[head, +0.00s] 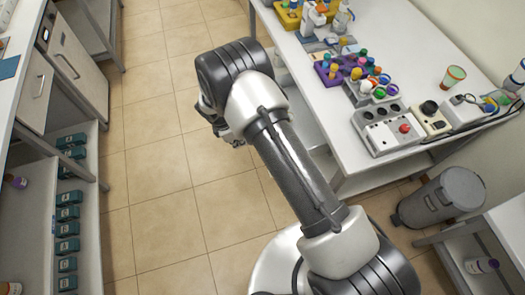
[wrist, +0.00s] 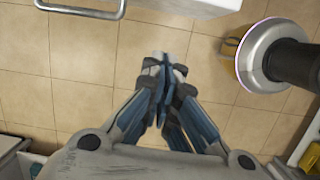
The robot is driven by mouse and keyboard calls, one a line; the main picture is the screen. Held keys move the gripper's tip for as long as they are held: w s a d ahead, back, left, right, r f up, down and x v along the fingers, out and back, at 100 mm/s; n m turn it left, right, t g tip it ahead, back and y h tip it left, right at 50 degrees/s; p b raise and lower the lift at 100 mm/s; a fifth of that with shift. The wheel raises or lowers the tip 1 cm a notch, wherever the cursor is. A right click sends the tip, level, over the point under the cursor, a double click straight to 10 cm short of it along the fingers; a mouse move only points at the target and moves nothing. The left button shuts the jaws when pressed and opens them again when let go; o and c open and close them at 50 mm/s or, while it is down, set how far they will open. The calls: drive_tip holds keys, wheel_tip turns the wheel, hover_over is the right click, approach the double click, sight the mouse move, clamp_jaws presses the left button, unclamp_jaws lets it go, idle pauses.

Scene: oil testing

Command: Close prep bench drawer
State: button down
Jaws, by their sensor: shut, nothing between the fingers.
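My gripper (wrist: 164,68) is shut and empty in the wrist view, its fingers together over bare floor. In the head view my gripper (head: 231,138) shows only partly below the dark wrist joint, above the aisle floor. The bench at the left (head: 10,50) has grey fronts with bar handles, one front (head: 75,62) farther back and one (head: 38,95) nearer. I cannot tell which bench is the prep bench, or how far any drawer stands out. In the wrist view a metal bar handle (wrist: 82,12) shows at the top left, apart from my fingers.
The right-hand bench (head: 325,115) carries a purple rack (head: 333,75), bottles and a device with a red button (head: 388,128). A grey bin (head: 440,200) stands at the right. Several teal boxes (head: 68,213) sit on left shelves. The tiled aisle (head: 160,130) is clear.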

drive_tip(key=w+d+f+b, duration=0.1)
drive_tip(key=d+f+b, duration=0.1)
drive_tip(key=d+f, duration=0.4)
wheel_tip(320, 180, down, 6)
drive_tip(key=shift+r+n, duration=0.1)
drive_tip(key=shift+n, duration=0.2)
drive_tip(key=shift+d, duration=0.15)
drive_tip(key=w+d+b, duration=0.1)
drive_tip(key=w+d, duration=0.1)
drive_tip(key=d, duration=0.5)
drive_tip(key=w+d+b, duration=0.2)
drive_tip(key=d, duration=0.5)
drive_tip(key=w+d+b, duration=0.1)
drive_tip(key=w+d, duration=0.1)
drive_tip(key=d, duration=0.5)
drive_tip(key=shift+w+d+b, duration=0.1)
drive_tip(key=shift+b, duration=0.2)
